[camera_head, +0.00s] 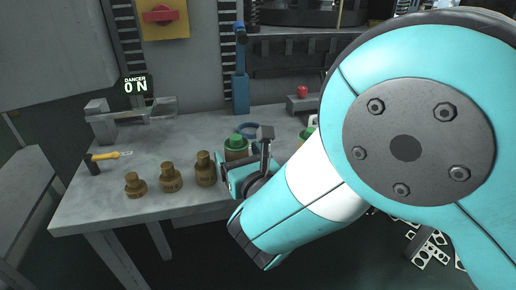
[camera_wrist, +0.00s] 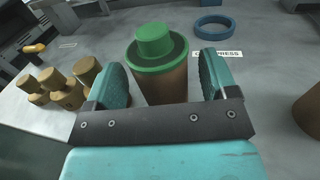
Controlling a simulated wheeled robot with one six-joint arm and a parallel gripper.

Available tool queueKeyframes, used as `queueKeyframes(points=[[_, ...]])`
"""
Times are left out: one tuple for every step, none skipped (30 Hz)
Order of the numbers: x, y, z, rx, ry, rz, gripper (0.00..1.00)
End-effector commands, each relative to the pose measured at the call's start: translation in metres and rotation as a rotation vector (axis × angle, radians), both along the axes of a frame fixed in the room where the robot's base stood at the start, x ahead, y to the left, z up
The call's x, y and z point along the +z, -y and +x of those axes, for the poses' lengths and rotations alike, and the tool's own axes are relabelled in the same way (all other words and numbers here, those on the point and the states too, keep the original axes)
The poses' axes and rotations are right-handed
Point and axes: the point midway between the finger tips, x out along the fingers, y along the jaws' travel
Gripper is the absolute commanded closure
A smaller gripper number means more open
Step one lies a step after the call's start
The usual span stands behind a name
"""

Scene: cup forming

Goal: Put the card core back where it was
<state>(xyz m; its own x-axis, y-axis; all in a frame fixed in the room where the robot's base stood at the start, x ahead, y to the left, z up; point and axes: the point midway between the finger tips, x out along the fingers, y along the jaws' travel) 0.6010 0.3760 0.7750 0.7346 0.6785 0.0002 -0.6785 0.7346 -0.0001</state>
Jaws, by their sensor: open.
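A brown cylinder that looks like the card core (camera_head: 236,154) stands upright on the grey bench, with a green stepped plug (camera_head: 236,141) in its top. In the wrist view the brown core (camera_wrist: 165,86) and green plug (camera_wrist: 155,42) stand between the two teal fingers. My gripper (camera_wrist: 160,66) is open, one finger on each side of the core. I cannot tell whether either finger touches it. In the head view my gripper (camera_head: 246,168) is at the bench's front edge, partly hiding the core's lower part.
Three brass knobbed weights (camera_head: 171,178) stand left of the core. A blue ring (camera_wrist: 214,25) lies behind it, near a label ending in "PRESS" (camera_wrist: 217,53). Another green-topped thing (camera_head: 307,133) is partly hidden by my arm. A yellow-handled tool (camera_head: 107,156) lies at left.

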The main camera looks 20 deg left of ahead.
Motion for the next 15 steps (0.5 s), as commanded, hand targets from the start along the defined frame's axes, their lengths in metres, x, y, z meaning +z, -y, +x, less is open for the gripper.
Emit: queueKeyframes(points=[[0.0,0.002,-0.002,0.0,0.0,-0.001,0.21],[-0.001,0.004,-0.005,0.0,-0.001,-0.001,0.21],[-0.002,0.007,-0.008,0.0,-0.001,-0.002,0.21],[-0.003,0.01,-0.011,0.0,0.0,-0.003,0.21],[-0.003,0.013,-0.015,0.0,0.001,-0.004,0.21],[-0.003,0.017,-0.02,0.002,0.001,-0.003,0.21],[-0.004,0.02,-0.023,0.002,0.001,-0.004,0.21],[-0.005,0.024,-0.027,0.001,0.001,-0.004,0.21],[-0.005,0.028,-0.032,0.001,0.0,-0.003,0.21],[-0.005,0.031,-0.035,0.002,0.001,-0.004,0.21],[-0.004,0.034,-0.038,0.002,0.001,-0.003,0.21],[-0.004,0.038,-0.042,0.001,0.001,-0.001,0.21],[-0.005,0.041,-0.045,0.002,0.0,-0.003,0.21],[-0.004,0.043,-0.047,0.001,0.0,-0.001,0.21],[-0.003,0.046,-0.05,0.001,0.0,-0.001,0.21]])
